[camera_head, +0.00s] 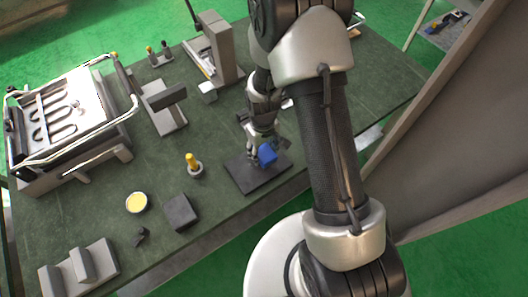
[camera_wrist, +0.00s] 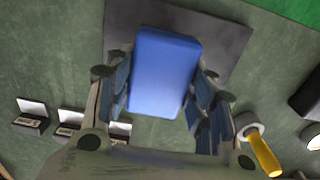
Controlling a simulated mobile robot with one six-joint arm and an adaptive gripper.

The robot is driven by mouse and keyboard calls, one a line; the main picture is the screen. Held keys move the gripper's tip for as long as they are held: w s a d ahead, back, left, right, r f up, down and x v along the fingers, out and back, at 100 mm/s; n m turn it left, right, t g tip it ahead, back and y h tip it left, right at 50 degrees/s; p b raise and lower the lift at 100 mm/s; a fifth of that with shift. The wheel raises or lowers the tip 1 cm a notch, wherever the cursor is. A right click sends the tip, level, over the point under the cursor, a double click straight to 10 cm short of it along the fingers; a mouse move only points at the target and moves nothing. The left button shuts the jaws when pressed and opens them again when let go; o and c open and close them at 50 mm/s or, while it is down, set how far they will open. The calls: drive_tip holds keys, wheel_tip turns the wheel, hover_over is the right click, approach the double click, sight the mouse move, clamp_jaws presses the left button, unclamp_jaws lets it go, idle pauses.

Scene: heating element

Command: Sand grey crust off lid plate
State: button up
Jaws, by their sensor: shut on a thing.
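My gripper (camera_head: 260,150) is shut on a blue block (camera_head: 267,154). In the wrist view the blue block (camera_wrist: 163,70) sits between the two fingers of my gripper (camera_wrist: 160,95). The block is over a flat dark pad (camera_head: 243,180) on the green bench; the pad also shows behind the block in the wrist view (camera_wrist: 228,38). I cannot tell whether the block touches the pad. At the left, a frame with rails holds a pale plate (camera_head: 85,88) with dark looped shapes on it. I cannot make out which part is the lid plate or any grey crust.
A yellow-handled tool (camera_head: 191,160) stands in a grey ring left of the pad. A yellow-topped round tin (camera_head: 136,202), a dark block (camera_head: 180,212) and a grey stepped stand (camera_head: 82,268) are at the front left. Grey stands (camera_head: 165,105) are farther back.

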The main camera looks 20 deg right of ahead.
drive_tip(key=shift+r+p, duration=0.95)
drive_tip(key=shift+r, duration=0.7)
